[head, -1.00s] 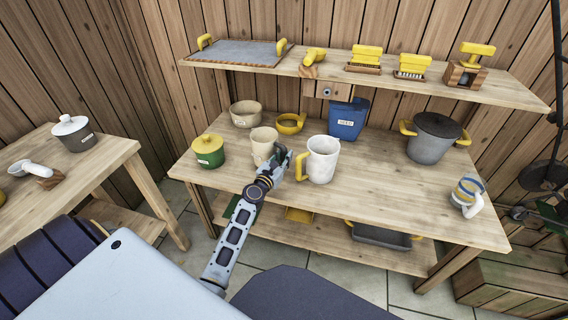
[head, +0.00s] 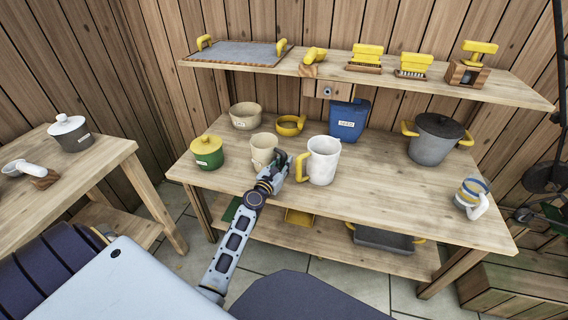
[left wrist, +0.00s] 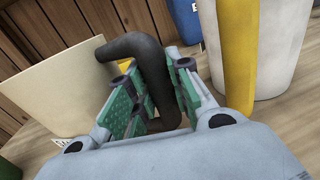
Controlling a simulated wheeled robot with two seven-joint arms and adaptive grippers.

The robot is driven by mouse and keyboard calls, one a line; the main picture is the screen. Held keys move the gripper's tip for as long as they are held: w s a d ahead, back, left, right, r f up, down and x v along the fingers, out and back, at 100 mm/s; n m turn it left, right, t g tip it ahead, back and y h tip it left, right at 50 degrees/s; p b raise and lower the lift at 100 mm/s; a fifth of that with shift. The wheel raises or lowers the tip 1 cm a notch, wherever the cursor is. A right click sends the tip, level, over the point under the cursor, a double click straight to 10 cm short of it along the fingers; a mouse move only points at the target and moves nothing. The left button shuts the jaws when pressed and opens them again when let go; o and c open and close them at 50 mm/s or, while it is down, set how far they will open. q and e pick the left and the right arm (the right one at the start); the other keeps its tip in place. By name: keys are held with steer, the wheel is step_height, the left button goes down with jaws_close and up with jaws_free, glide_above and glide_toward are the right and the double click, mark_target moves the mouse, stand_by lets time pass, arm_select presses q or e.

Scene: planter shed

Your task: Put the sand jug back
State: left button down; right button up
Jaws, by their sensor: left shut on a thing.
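A cream jug (head: 262,150) stands upright at the front left of the workbench top. My left gripper (head: 279,165) is at its right side. In the left wrist view the gripper (left wrist: 150,105) is shut on a dark curved handle (left wrist: 140,48), which joins the cream jug's wall (left wrist: 65,85). I cannot tell whether the jug's base touches the bench. My right gripper is out of view.
A green pot (head: 207,156) stands left of the cream jug. A cream bowl (head: 245,116), a yellow ring-shaped item (head: 290,125) and a blue container (head: 347,121) are behind. A grey pot (head: 434,143) and a striped mug (head: 470,195) stand right. A shelf (head: 330,75) overhangs the back.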

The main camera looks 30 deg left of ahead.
arm_select(q)
steer(key=c, duration=1.3)
jaws_free()
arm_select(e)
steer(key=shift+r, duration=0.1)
arm_select(q)
steer(key=shift+r, duration=0.1)
steer(key=shift+s, duration=0.35)
steer(key=shift+s+d, duration=0.1)
steer(key=shift+s, duration=3.75)
steer(key=shift+s+d, duration=0.1)
steer(key=shift+s, duration=0.9)
steer(key=shift+s+b, duration=0.4)
steer(key=shift+s, duration=0.4)
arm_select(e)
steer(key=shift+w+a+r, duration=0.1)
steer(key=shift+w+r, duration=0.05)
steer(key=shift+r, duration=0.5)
